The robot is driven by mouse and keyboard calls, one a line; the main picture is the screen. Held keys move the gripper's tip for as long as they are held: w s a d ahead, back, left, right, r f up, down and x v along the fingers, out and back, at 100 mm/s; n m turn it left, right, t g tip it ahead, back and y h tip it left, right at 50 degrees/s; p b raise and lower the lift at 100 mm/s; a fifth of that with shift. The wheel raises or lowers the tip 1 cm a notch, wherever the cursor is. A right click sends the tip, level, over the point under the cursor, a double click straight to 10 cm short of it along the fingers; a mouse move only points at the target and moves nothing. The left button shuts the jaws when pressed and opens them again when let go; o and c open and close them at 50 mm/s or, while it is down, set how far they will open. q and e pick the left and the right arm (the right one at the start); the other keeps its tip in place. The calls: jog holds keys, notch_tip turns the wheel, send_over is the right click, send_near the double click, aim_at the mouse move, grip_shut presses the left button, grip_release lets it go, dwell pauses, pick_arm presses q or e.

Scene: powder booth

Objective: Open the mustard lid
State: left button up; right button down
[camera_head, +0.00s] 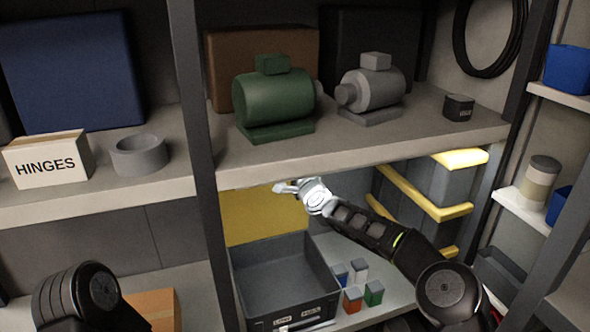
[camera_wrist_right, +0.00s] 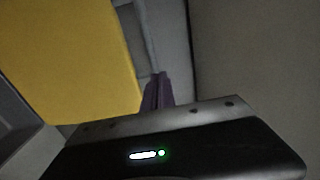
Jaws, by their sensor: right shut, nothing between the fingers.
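The mustard lid (camera_head: 255,218) stands raised at the back edge of a grey box (camera_head: 335,290) on the lower shelf. The box's inside shows and looks empty. In the right wrist view the lid (camera_wrist_right: 65,55) fills the upper left as a flat yellow panel. My right gripper (camera_head: 280,188) is beside the lid's upper edge, under the upper shelf. Its fingers (camera_wrist_right: 157,90) are shut with nothing between them, and I cannot tell whether they touch the lid. Only a joint of my left arm shows at lower left; the left gripper is out of view.
The upper shelf (camera_head: 400,137) with a green motor (camera_head: 273,98) is close above my right forearm. A dark post (camera_head: 200,150) stands left of the box. Yellow-edged bins (camera_head: 440,180) are at right.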

jog(key=b+v, duration=0.1)
jog(key=v, duration=0.4)
jog(key=shift+s+d, duration=0.15)
jog(key=shift+s, duration=0.15)
jog(key=s+a+f+n+g+y, duration=0.1)
jog(key=s+a+f+n+g, duration=0.2)
jog(key=f, duration=0.5)
jog(key=s+a+f+n+g+y, duration=0.1)
jog(key=s+a+f+n+g, duration=0.2)
jog(key=s+f, duration=0.4)
jog(key=s+f+n+g+h+p, duration=0.1)
jog(key=s+f+n+g+p, duration=0.2)
jog(key=s+f, duration=1.15)
jog(key=s+d+f+n+g+p, duration=0.1)
jog(key=s+d+f+g, duration=0.1)
jog(key=s, duration=0.8)
jog(key=s+d+f+n+g+h, duration=0.1)
jog(key=s+d+f+g, duration=0.2)
jog(key=s, duration=0.6)
jog(key=s+d+f+n+g+h+p, duration=0.1)
jog(key=s+d+f+g, duration=0.1)
jog(key=s+d+f, duration=0.4)
jog(key=s, duration=0.4)
jog(key=shift+s+d+f+g+p, duration=0.25)
jog(key=shift+s+d+g+p, duration=0.05)
jog(key=shift+s+p, duration=0.05)
